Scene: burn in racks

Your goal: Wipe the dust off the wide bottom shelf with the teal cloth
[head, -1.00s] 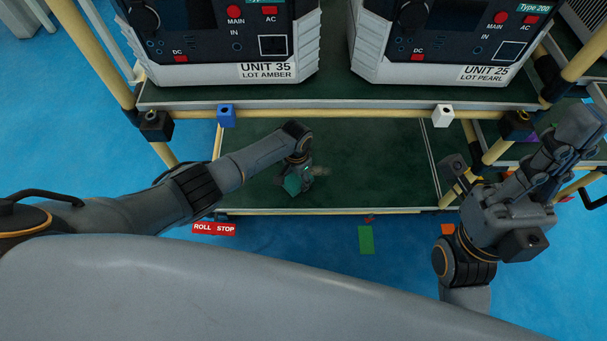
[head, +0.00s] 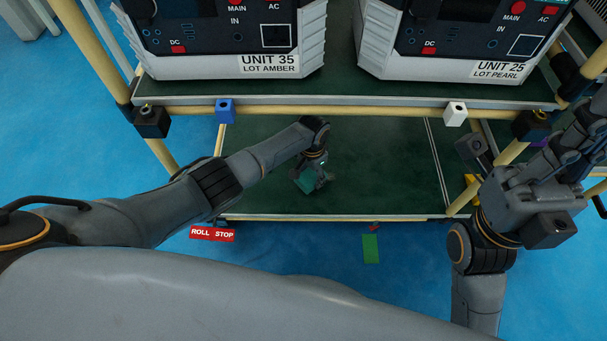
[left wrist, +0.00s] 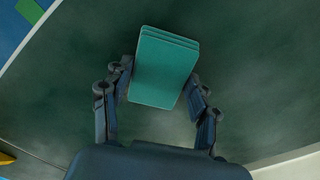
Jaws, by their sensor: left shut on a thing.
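The teal cloth (head: 306,181) is a folded pad, held low over the wide bottom shelf (head: 380,165). My left gripper (head: 318,176) is shut on it. In the left wrist view the cloth (left wrist: 164,68) sits between the two fingers of the left gripper (left wrist: 160,90), above the dark green shelf surface (left wrist: 250,70). I cannot tell whether the cloth touches the shelf. A faint pale dust smudge shows beside the cloth in the head view, partly hidden by the gripper. My right arm is at the right side, and its fingertips are not clear in view.
The upper shelf (head: 340,100) holds two units, UNIT 35 (head: 235,45) and UNIT 25 (head: 450,45), above the bottom shelf. Tan posts and rails frame the rack. A blue clip (head: 225,110) and a white clip (head: 455,114) sit on the front rail. A red ROLL STOP tag (head: 212,234) is below.

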